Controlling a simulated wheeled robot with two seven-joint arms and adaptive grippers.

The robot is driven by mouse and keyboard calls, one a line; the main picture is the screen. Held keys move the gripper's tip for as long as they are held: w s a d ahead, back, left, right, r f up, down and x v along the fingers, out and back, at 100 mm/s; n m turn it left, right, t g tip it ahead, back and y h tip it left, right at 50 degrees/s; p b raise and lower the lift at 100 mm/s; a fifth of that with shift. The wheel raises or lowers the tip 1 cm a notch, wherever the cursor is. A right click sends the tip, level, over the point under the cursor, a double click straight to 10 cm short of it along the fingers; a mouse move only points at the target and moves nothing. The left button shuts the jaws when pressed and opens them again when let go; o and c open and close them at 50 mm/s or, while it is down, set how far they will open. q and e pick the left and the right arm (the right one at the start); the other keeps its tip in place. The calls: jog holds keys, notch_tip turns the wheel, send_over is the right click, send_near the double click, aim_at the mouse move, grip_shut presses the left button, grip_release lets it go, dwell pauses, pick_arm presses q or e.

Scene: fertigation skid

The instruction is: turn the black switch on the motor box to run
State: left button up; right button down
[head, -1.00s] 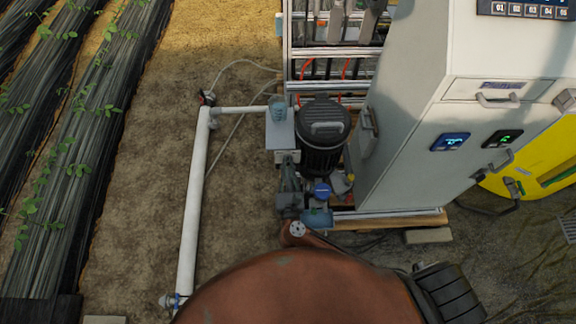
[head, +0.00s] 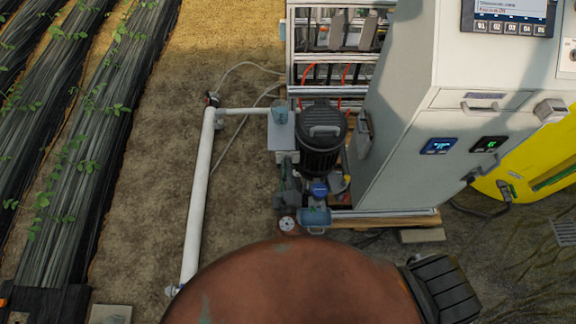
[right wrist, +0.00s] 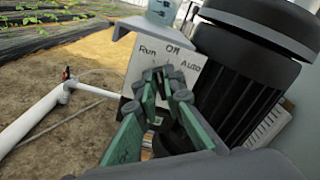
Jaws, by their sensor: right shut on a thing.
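The motor box (head: 282,131) is a small grey box beside the black motor (head: 320,138) in the head view. In the right wrist view its pale front panel (right wrist: 137,68) reads Run at left, Off at top and Auto at right. My right gripper (right wrist: 163,80) has its green-padded fingers closed together at the middle of this panel, on the black switch. The fingers hide nearly all of the switch, so I cannot tell which label it points to. In the head view the right gripper (head: 287,172) is small, just below the box. My left gripper is not in view.
A tall grey cabinet (head: 405,130) stands right of the motor. A white pipe (head: 197,195) runs along the ground at left, with bare soil between. A yellow tank (head: 530,160) stands at far right. Planted black rows (head: 75,140) lie at far left.

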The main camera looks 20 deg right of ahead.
jog(key=shift+a+f+n+p, duration=0.1)
jog(key=shift+n+p, duration=0.55)
jog(key=shift+n, duration=0.45)
jog(key=c, duration=2)
grip_release()
jog(key=shift+c, duration=0.2)
jog(key=shift+s, duration=0.1)
jog(key=v, duration=1.2)
